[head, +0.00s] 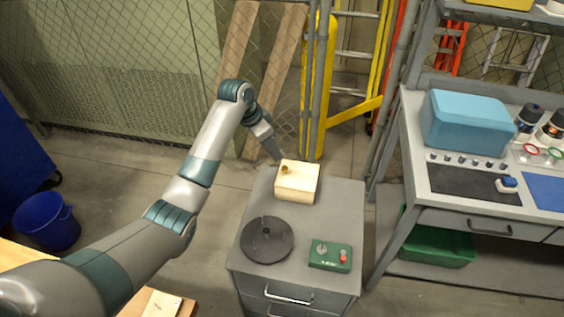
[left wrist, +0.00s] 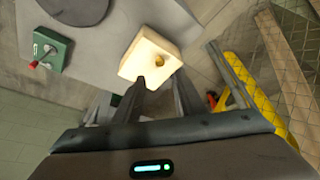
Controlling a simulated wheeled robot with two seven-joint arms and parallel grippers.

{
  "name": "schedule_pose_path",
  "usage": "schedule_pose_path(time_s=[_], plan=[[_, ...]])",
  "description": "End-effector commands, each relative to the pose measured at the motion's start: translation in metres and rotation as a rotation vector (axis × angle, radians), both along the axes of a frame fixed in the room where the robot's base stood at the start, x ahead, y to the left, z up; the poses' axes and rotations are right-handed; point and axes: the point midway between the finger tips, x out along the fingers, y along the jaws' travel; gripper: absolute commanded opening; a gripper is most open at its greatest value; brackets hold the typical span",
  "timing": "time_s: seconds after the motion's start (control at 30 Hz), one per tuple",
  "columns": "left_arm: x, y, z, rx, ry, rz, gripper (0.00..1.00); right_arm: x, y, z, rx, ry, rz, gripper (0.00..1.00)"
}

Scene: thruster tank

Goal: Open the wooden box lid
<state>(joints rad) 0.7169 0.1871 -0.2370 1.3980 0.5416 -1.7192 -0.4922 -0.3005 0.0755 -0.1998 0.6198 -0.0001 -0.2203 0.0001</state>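The wooden box (head: 299,184) is pale and small, and stands at the back of the grey drawer cabinet's top. Its lid looks closed and has a round brass-coloured knob (head: 285,170). In the left wrist view the box (left wrist: 142,50) is ahead of my fingers, with the knob (left wrist: 158,58) on the face toward me. My left gripper (left wrist: 160,88) is open, its two fingers apart with the knob just beyond the gap. In the head view the left gripper (head: 277,158) is at the box's back left corner; whether it touches is unclear. My right gripper is not in view.
The cabinet top (head: 334,214) also holds a black round disc (head: 267,240) and a green control box (head: 330,256) with a red knob. A workbench (head: 415,135) with a blue case (head: 468,124) is at right.

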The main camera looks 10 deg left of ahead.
Motion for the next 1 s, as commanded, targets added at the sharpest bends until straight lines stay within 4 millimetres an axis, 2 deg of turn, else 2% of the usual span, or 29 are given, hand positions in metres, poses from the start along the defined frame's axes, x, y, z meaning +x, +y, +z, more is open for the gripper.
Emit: schedule_pose_path(time_s=[0.3,0.5,0.7,1.0], plan=[[0.015,-0.017,-0.052,-0.002,0.003,0.001,0.37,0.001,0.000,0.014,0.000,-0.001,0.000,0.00],[0.023,-0.024,-0.078,0.000,0.002,0.001,0.37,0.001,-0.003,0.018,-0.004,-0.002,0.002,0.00],[0.027,-0.027,-0.092,0.000,0.000,0.000,0.37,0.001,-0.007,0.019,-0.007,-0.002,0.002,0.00],[0.028,-0.028,-0.095,0.000,-0.002,-0.001,0.37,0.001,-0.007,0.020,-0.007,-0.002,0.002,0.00]])
